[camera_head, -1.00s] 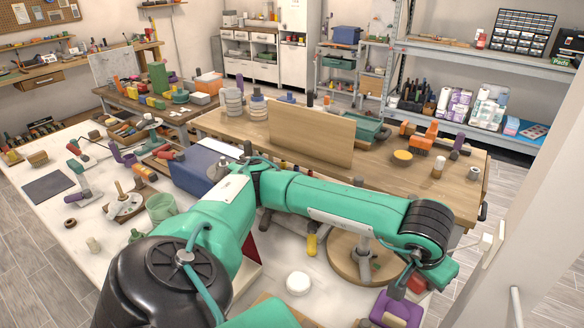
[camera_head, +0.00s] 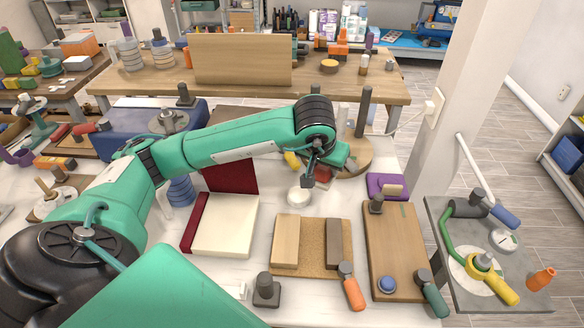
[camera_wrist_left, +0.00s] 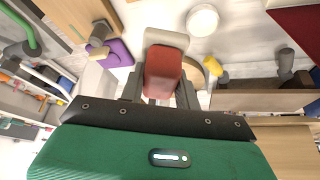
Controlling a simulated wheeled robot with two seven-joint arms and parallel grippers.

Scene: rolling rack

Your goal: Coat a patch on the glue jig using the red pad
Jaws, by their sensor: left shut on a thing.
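My left gripper (camera_head: 310,182) is over the white table, beyond the cork board. In the left wrist view the gripper (camera_wrist_left: 160,95) is shut on the red pad (camera_wrist_left: 163,72), which has a pale block at its far end. In the head view the red pad (camera_head: 323,179) shows only partly behind the gripper. A cork board (camera_head: 313,262) carries a pale wood block and a dark wood block, with an orange-handled clamp at its front. A wooden board (camera_head: 395,245) with clamps lies to its right. I cannot tell which is the glue jig. My right gripper is not in view.
A white round puck (camera_head: 299,196) and a purple block (camera_head: 384,186) lie near the gripper. A grey side table (camera_head: 500,285) with tools stands at right. A post (camera_head: 364,110) rises behind the gripper.

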